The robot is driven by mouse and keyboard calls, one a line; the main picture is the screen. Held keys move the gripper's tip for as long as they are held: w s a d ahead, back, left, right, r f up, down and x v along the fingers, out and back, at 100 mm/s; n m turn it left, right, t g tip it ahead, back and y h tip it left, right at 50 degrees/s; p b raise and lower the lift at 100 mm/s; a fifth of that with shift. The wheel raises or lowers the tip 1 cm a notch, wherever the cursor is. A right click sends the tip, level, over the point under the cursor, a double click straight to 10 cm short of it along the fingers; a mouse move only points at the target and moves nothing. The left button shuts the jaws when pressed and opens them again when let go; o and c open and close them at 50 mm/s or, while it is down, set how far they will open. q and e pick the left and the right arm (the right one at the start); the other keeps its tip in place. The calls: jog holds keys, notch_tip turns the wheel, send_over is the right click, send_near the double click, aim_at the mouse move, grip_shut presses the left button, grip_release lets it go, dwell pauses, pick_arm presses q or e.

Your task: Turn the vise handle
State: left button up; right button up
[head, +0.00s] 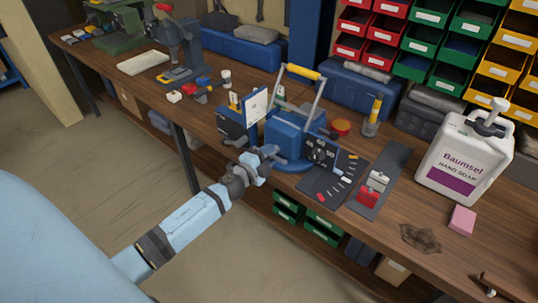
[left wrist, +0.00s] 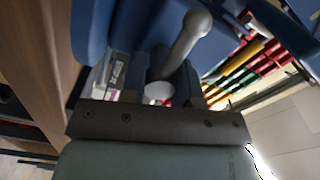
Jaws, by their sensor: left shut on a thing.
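The blue vise (head: 287,132) stands at the front edge of the workbench, in the middle of the head view. My left gripper (head: 266,158) reaches its near side from the lower left and is shut on the vise handle. In the left wrist view the handle (left wrist: 182,45) is a grey bar with a rounded end, running at a slant between the blue fingers of my left gripper (left wrist: 158,65). In the head view the gripper mostly hides the handle. My right gripper is not in view.
The workbench (head: 370,235) is crowded near the vise. A metal frame with a yellow grip (head: 304,72) rises behind it, and a dark dial panel (head: 322,153) is to its right. A soap bottle (head: 463,160) and a pink block (head: 462,219) stand farther right. The floor (head: 70,180) left is clear.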

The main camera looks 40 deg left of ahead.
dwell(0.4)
pick_arm(q)
jog(key=o, duration=0.9)
jog(key=shift+s, duration=0.1)
jog(key=s, duration=0.4)
jog(key=s+b, duration=0.1)
jog(key=s, duration=0.4)
jog(key=s+a, duration=0.1)
jog(key=s, duration=0.3)
jog(key=shift+s+b, duration=0.3)
jog(key=shift+b, duration=0.1)
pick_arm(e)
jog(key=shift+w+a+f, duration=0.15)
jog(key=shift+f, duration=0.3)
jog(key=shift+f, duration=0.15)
pick_arm(q)
jog(key=shift+f, duration=0.1)
